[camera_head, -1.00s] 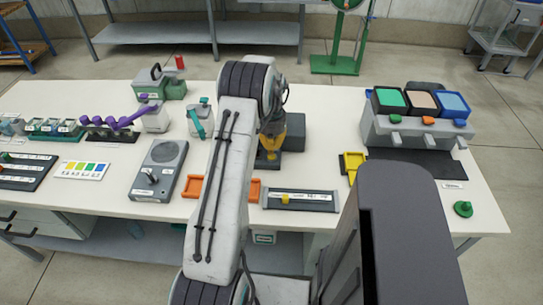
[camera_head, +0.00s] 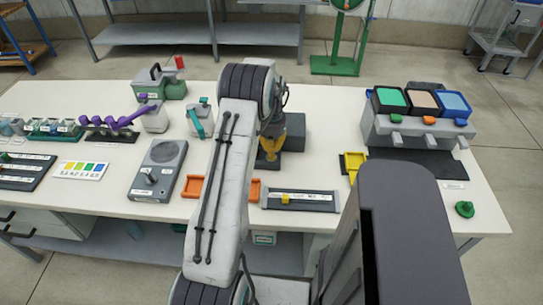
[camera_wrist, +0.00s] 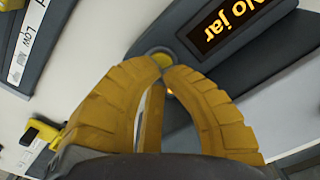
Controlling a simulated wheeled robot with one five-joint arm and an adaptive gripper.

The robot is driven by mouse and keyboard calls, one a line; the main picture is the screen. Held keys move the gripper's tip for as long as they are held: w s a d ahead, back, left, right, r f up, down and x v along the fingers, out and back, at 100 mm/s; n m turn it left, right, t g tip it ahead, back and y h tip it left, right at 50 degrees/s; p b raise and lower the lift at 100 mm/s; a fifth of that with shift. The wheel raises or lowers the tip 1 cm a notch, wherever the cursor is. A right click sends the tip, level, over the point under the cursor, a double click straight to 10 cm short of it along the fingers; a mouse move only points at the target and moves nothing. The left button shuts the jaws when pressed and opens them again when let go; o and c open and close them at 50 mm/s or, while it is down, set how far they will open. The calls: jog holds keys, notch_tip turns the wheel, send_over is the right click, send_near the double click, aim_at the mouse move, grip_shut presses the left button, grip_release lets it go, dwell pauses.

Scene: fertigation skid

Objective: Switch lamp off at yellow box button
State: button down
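In the wrist view a dark grey box carries a display (camera_wrist: 232,22) with orange letters reading "No jar". A round yellow button (camera_wrist: 158,54) in a grey ring sits beside the display. My gripper (camera_wrist: 165,70) has its two yellow fingers brought together, tips at the near edge of the button and partly covering it. Whether they touch it I cannot tell. No object shows between the tips. In the head view my gripper (camera_head: 269,155) is at the dark box (camera_head: 293,132), partly hidden by my arm. I cannot make out the lamp's state.
A slider panel with a yellow knob (camera_head: 285,198) and an orange tray (camera_head: 193,187) lie in front. A yellow holder (camera_head: 353,163) stands right of the box. A grey speaker-like unit (camera_head: 158,172) stands left, a dispenser with coloured trays (camera_head: 415,125) right.

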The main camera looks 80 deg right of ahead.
jog(key=shift+f+b, duration=0.7)
jog(key=shift+f, duration=0.3)
dwell(0.8)
jog(key=shift+r, duration=0.15)
jog(key=shift+r+p, duration=2.25)
jog(key=shift+r, duration=1.15)
